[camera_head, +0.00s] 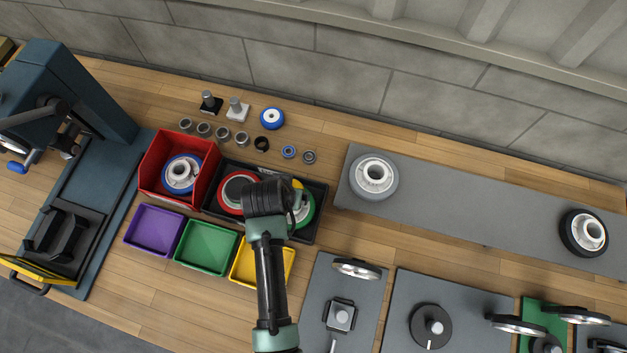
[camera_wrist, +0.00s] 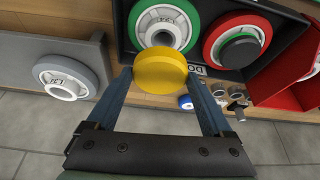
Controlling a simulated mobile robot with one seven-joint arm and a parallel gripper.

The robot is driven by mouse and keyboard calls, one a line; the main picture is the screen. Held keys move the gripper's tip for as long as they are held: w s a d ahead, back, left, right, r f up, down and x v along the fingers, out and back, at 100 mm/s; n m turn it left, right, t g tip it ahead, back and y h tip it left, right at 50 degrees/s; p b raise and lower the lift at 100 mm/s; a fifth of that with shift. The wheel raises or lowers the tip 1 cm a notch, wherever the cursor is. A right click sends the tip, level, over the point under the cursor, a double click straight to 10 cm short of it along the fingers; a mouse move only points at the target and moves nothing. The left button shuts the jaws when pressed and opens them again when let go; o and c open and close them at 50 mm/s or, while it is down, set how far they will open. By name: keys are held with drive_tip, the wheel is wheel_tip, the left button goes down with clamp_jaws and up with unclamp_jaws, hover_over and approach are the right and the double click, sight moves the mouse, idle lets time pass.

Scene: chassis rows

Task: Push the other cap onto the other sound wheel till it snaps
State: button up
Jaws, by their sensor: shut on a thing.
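My gripper (camera_wrist: 160,82) is shut on a yellow round cap (camera_wrist: 160,70), held between its two fingers. In the head view a sliver of the yellow cap (camera_head: 297,184) shows beside my gripper (camera_head: 296,195). The black tray (camera_head: 316,228) lies below and holds two wheels. The green wheel (camera_head: 308,216) has a pale hub, partly hidden by my arm; its hub (camera_wrist: 163,25) shows beyond the cap in the wrist view, apart from it or touching, I cannot tell. The red-rimmed wheel (camera_head: 225,203) has a dark round cap (camera_wrist: 240,51) over its middle.
A red bin (camera_head: 154,160) left of the tray holds a blue wheel (camera_head: 183,160). A grey wheel (camera_head: 374,192) and a black wheel (camera_head: 570,243) sit on a long grey plate (camera_head: 480,215). Purple, green and yellow bins stand in front. Several small parts lie behind; a press stands left.

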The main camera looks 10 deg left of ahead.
drive_tip(key=shift+a+f, duration=0.2)
wheel_tip(320, 180, down, 4)
drive_tip(key=b, duration=0.4)
drive_tip(key=shift+f+b, duration=0.2)
drive_tip(key=shift+b, duration=0.2)
drive_tip(key=shift+f+b, duration=0.4)
drive_tip(key=shift+f, duration=1)
idle(1.6)
drive_tip(key=o, duration=1.1)
drive_tip(key=v, duration=1.3)
drive_tip(key=shift+d, duration=0.1)
drive_tip(key=shift+w+f, duration=0.1)
